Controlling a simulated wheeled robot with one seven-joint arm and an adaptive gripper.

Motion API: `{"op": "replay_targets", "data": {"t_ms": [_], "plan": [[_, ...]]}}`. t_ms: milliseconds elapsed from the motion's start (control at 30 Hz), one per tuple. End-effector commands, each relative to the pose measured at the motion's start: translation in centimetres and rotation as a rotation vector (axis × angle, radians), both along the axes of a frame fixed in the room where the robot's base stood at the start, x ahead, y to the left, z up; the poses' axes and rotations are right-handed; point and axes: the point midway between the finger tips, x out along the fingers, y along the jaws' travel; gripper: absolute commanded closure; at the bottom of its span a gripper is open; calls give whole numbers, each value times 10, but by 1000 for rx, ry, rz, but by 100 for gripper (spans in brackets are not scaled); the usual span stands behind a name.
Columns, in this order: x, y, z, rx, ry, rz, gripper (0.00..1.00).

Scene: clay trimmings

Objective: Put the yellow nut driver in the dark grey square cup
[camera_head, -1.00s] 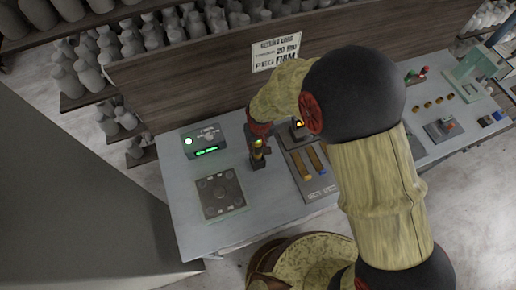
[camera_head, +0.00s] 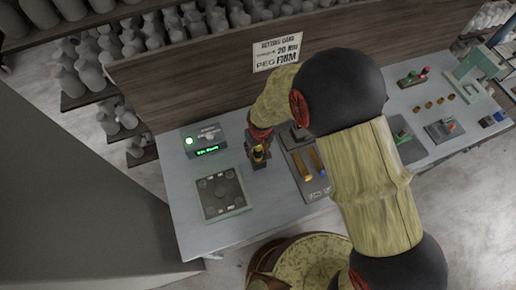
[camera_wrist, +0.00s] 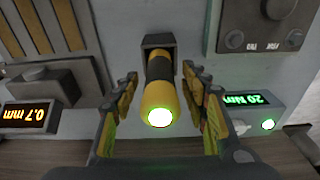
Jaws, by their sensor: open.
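The yellow nut driver (camera_wrist: 158,98) has a black band and a bright green glow on its near end. In the wrist view its far end is inside the mouth of the dark grey square cup (camera_wrist: 157,41); how deep it sits is hidden. My gripper (camera_wrist: 160,84) is open, with one finger on each side of the driver and a visible gap at each. In the head view, my gripper (camera_head: 259,148) is over the cup (camera_head: 259,164), and the driver's yellow shows small there, partly covered by my fingers.
A box with a green display (camera_head: 204,142) stands left of the cup. A square grey plate (camera_head: 221,194) lies in front of it. A grey tray with yellow bars (camera_head: 312,187) is to the right. In the wrist view an orange display (camera_wrist: 28,115) reads 0.7 mm.

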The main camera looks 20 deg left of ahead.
Motion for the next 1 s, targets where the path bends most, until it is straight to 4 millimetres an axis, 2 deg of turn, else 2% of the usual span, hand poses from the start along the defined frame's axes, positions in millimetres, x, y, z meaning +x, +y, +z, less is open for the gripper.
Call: {"op": "replay_targets", "data": {"t_ms": [233,367,800,1000], "plan": [[0,0,1,0,0,0,55],[1,1,10,2,-2,0,55],[-7,-6,93,3,-3,0,55],[-10,-8,116,1,-1,0,55]]}}
